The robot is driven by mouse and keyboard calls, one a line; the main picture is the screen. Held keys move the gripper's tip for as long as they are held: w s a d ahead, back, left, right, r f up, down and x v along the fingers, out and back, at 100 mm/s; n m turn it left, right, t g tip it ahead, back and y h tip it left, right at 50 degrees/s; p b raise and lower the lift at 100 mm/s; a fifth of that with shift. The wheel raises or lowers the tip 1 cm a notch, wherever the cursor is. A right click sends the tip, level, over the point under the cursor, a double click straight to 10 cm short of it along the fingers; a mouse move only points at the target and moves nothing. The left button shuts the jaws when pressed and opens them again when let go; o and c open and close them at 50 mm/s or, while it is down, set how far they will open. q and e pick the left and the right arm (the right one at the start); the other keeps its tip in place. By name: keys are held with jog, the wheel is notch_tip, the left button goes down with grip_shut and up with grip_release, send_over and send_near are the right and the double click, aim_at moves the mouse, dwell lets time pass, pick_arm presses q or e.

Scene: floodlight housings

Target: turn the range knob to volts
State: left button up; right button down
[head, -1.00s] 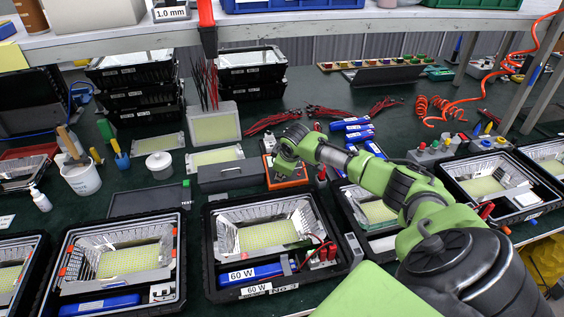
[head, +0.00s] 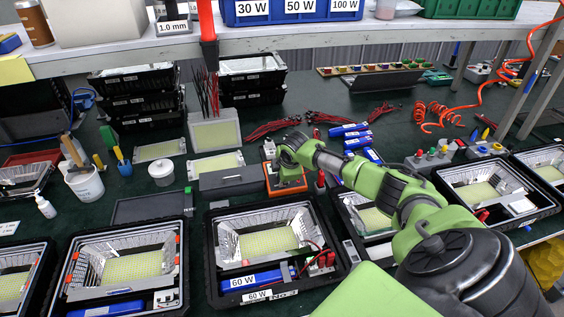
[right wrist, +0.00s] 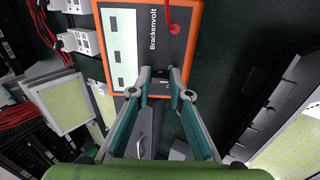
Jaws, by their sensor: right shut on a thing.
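The meter is an orange-rimmed box marked Brackenvolt (right wrist: 198,28), with a pale display strip and a red lead on its face. In the head view its orange edge (head: 287,191) shows at mid-bench, mostly covered by my right arm. My right gripper (right wrist: 161,77) is over the near end of the meter face in the right wrist view. Its fingers are shut on the small dark range knob (right wrist: 161,84), which is largely hidden between the fingertips. The knob's pointer and scale cannot be read. My left gripper is not in view.
Floodlight housings line the bench front, including one marked 60 W (head: 262,286). A grey block (head: 225,181) stands just left of the meter. Blue cylinders (head: 352,134) and red leads lie behind it. A white shelf (head: 120,58) runs above the bench back.

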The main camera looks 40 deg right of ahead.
dwell(0.4)
jog(key=c, duration=1.9)
grip_release()
jog(key=v, duration=1.2)
